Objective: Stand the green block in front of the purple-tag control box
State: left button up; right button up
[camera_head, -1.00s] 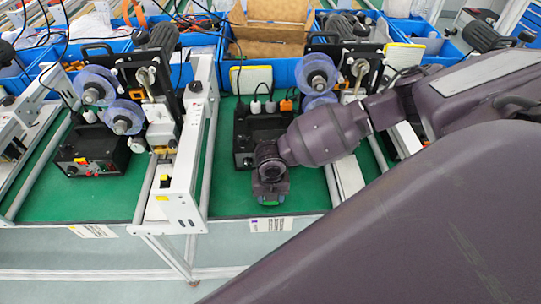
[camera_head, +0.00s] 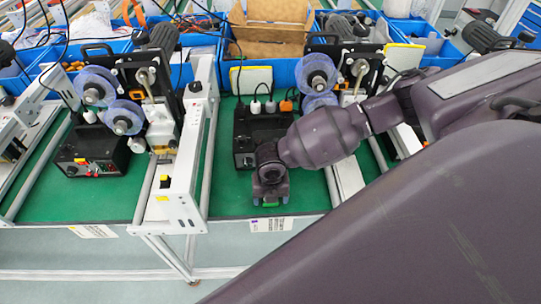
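My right gripper (camera_head: 270,197) points down over the green mat near the table's front edge. A small green block (camera_head: 269,205) shows at its fingertips, mostly hidden by the gripper. Whether the fingers press on the block or stand apart from it is too small to tell. A black control box (camera_head: 258,122) stands just behind the gripper, partly covered by my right arm. Its tag is not clearly visible. A second black control box (camera_head: 94,150) at the left carries a yellow tag. My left gripper is not in view.
A white-framed machine (camera_head: 180,185) with blue reels stands left of the gripper. Another reel machine (camera_head: 318,72) stands behind my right arm. Blue bins (camera_head: 286,74) line the back. The table's front edge carries a white label (camera_head: 271,224). Green mat is bare left of the gripper.

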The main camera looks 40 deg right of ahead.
notch_tip(320, 180, up, 12)
dwell(0.5)
dwell(0.5)
